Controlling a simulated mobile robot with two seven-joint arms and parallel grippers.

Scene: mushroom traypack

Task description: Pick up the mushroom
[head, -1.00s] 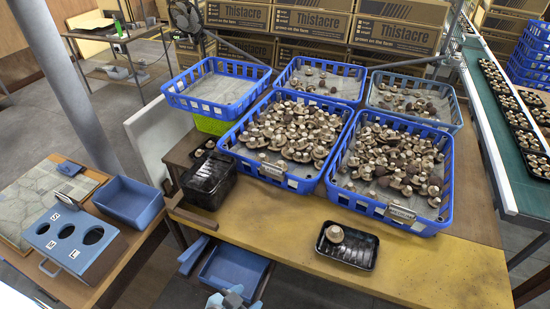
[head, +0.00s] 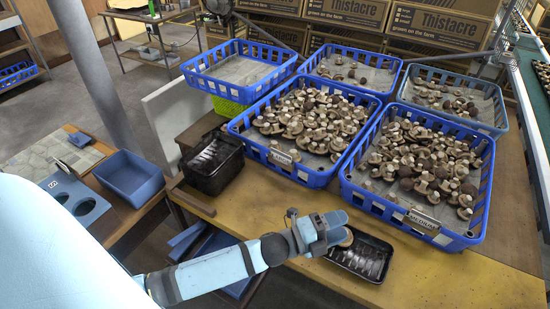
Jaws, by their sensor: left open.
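A brown and pale mushroom (head: 346,239) is at the left end of the small black tray (head: 374,274) on the yellow table. It is partly hidden behind the fingers of my left gripper (head: 332,231). My left gripper is open, with its fingertips right at the mushroom; I cannot tell whether they touch it. My right gripper is not in view.
Blue crates of mushrooms, including a left one (head: 270,158) and a right one (head: 415,225), stand just behind the tray. A stack of black trays (head: 212,165) is at the left. The table's front right is clear.

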